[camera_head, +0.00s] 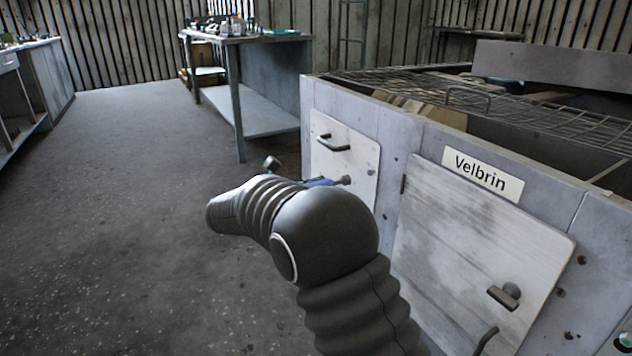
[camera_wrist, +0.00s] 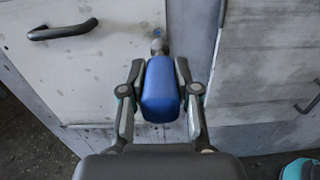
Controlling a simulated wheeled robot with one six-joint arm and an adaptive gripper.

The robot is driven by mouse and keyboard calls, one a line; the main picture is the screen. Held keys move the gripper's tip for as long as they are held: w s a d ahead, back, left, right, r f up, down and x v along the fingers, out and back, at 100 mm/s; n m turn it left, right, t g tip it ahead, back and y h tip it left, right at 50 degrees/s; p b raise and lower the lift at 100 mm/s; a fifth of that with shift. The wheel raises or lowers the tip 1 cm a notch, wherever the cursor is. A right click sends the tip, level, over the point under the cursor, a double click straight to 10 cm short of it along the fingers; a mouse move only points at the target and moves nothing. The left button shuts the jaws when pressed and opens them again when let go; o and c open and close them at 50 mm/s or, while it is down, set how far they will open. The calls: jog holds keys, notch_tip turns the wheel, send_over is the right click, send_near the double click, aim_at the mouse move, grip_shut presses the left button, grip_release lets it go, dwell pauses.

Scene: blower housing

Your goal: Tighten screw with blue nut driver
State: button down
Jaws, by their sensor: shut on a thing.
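The blue nut driver (camera_wrist: 161,92) is held in my gripper (camera_wrist: 160,75), with one finger on each side of its blue handle. Its far end points at the pale panel (camera_wrist: 95,75) on the housing. A round grey piece (camera_wrist: 157,46) shows just beyond the handle, near the panel's right edge; I cannot tell driver socket from screw there. In the head view the blue handle (camera_head: 321,182) shows past my arm, level, with a grey end (camera_head: 346,180) at the panel (camera_head: 343,150). Whether it touches or sits over the screw is not clear. My arm hides most of the gripper there.
The panel has a dark handle (camera_head: 333,143), above and left of the driver in the wrist view. To the right is a larger door (camera_head: 475,250) with a latch, under a "Velbrin" label (camera_head: 483,176). A workbench (camera_head: 245,38) stands behind. Floor to the left is clear.

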jog(key=shift+b+x, duration=1.1)
jog(key=shift+x, duration=0.5)
jog(key=shift+w+d+r+p, duration=0.1)
jog(key=shift+w+d+p, duration=0.15)
jog(key=shift+p, duration=0.1)
jog(key=shift+w+d, duration=0.35)
jog(key=shift+d, duration=0.1)
jog(key=shift+w+d+p, duration=0.1)
jog(key=shift+d+p, duration=0.1)
jog(key=shift+p, duration=0.5)
jog(key=shift+p, duration=0.4)
